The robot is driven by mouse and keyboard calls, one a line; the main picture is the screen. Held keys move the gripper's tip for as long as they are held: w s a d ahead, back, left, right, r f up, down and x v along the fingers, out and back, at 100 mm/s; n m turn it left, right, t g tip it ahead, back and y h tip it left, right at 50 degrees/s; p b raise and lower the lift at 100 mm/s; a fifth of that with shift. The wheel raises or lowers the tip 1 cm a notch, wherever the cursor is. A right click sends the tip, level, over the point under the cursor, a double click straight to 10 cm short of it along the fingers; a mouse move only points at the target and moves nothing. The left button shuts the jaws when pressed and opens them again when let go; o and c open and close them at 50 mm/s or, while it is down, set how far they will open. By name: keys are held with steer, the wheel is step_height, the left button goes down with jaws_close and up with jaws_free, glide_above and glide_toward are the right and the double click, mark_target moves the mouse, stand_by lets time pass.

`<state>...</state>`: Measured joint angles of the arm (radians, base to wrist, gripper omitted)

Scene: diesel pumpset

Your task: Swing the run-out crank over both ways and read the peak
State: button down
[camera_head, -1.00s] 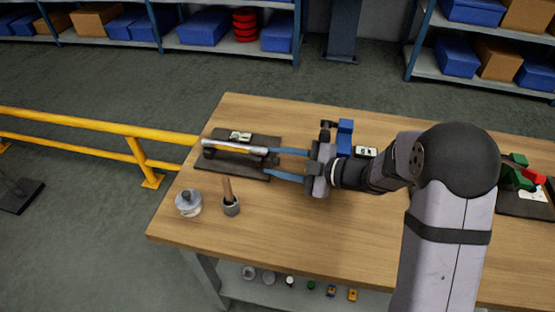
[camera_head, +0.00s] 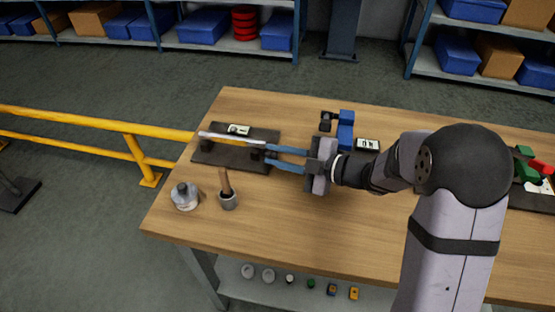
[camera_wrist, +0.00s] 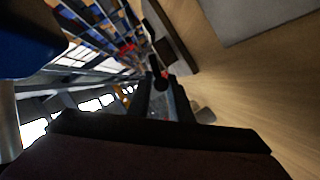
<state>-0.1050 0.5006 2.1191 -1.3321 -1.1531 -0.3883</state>
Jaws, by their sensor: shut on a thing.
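A slim silver bar (camera_head: 228,138) lies above a dark base plate (camera_head: 232,161) at the table's left; its left end shows over a dark support block (camera_head: 206,145). I cannot tell if it is the crank. My gripper (camera_head: 268,154) reaches in from the right with blue fingers, shut at the bar's right end; the contact is too small to make out. A small pale readout (camera_head: 238,129) sits at the plate's back edge; its figures are unreadable. In the wrist view, my dark fingers (camera_wrist: 160,88) show, but the bar cannot be made out.
A blue stand (camera_head: 346,130) with a dark head and a small display box (camera_head: 367,144) stand behind my gripper. The front middle of the table is clear.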

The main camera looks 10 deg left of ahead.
steer(key=shift+s+f+n+b, duration=0.2)
steer(key=shift+f+n+b, duration=0.35)
steer(key=shift+b, duration=0.35)
steer(key=c, duration=1.7)
jaws_free()
steer(key=shift+o, duration=0.3)
steer(key=shift+w+a+r, duration=0.1)
steer(key=shift+a, duration=0.05)
steer(key=shift+r, duration=0.1)
steer(key=shift+d+r, duration=0.1)
steer(key=shift+d, duration=0.55)
steer(key=shift+s+v, duration=0.15)
steer(key=shift+v, duration=1.4)
steer(key=shift+s+v, duration=0.15)
steer(key=shift+v, duration=1.4)
